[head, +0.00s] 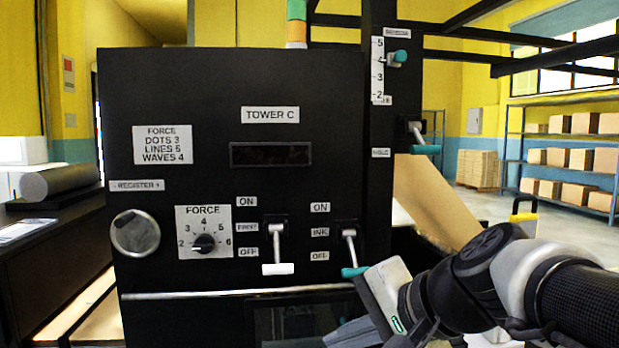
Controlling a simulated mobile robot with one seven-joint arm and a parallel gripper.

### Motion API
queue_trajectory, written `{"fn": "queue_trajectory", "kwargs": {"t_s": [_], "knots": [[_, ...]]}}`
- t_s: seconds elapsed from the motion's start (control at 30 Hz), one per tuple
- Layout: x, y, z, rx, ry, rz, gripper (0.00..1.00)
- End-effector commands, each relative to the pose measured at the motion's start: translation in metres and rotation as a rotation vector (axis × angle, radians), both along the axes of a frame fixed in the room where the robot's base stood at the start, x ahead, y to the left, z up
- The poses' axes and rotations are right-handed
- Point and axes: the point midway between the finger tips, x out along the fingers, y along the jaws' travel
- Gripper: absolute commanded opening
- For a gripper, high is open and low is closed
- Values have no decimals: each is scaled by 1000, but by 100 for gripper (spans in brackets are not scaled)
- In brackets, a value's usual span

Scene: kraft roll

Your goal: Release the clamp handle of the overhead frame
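The black post (379,200) stands at the right of the TOWER C panel, and dark bars of the overhead frame (470,55) run off it to the upper right. A lever with a teal grip (425,149) sticks out from the post's right side, its grip hanging low. Higher up, a teal knob (399,57) sits beside a number scale, near 4. The small labels by both are too small to read, so I cannot tell which one is the clamp handle. My gripper (352,334) is low, below the panel levers and well under both teal parts. Its fingertips are mostly hidden or cut off.
The TOWER C panel (180,95) carries a FORCE dial (204,244), a round knob (135,233), a white-handled lever (278,268) and a teal-tipped lever (352,271), both down by OFF. A brown paper web (437,200) slants behind my arm. Shelves (560,145) stand far right.

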Motion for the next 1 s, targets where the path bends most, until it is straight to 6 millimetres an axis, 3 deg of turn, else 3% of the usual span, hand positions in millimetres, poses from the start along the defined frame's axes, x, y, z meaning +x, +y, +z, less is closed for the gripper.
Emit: {"fn": "queue_trajectory", "kwargs": {"t_s": [0.03, 0.17, 0.3, 0.43, 0.6, 0.7, 0.8, 1.0], "knots": [[21, -6, 7, 131, 7, -94, 0], [72, -31, 43, 501, 13, -335, 0], [123, -84, 79, 900, 0, -572, 0], [153, -134, 110, 1234, -38, -684, 0], [173, -202, 139, 1579, -109, -770, 0], [176, -231, 149, 1707, -144, -790, 0], [177, -248, 155, 1781, -168, -797, 0], [176, -250, 159, 1802, -179, -787, 0]]}}
